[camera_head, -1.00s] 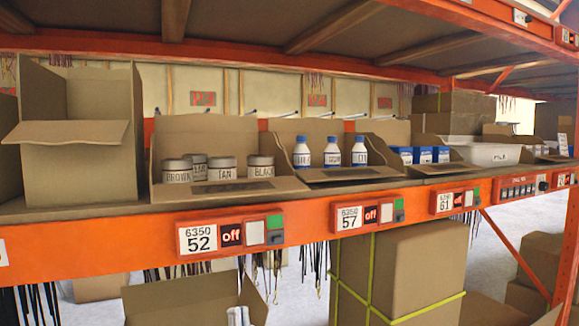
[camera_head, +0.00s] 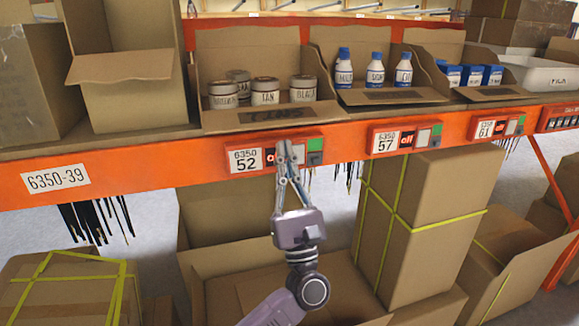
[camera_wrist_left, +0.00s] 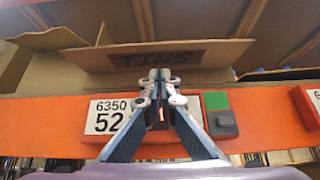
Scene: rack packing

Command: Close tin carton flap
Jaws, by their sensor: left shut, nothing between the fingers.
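The tin carton (camera_head: 250,50) stands open on the orange-fronted shelf in the head view, with several labelled tins (camera_head: 265,92) inside. Its front flap (camera_head: 225,122), marked TINS, is folded out low along the shelf edge; it also spans the left wrist view (camera_wrist_left: 228,53). My left gripper (camera_head: 287,148) is shut and empty, pointing up in front of the 6350 52 label panel, just below the flap. In the left wrist view the closed fingertips (camera_wrist_left: 159,76) show just in front of the flap's lower edge; I cannot tell whether they touch. My right gripper is out of view.
An empty open carton (camera_head: 130,85) stands left of the tin carton. A carton of blue-capped bottles (camera_head: 390,97) stands to its right. The orange beam (camera_head: 205,168) carries label panels. Large strapped boxes (camera_head: 420,200) stand below.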

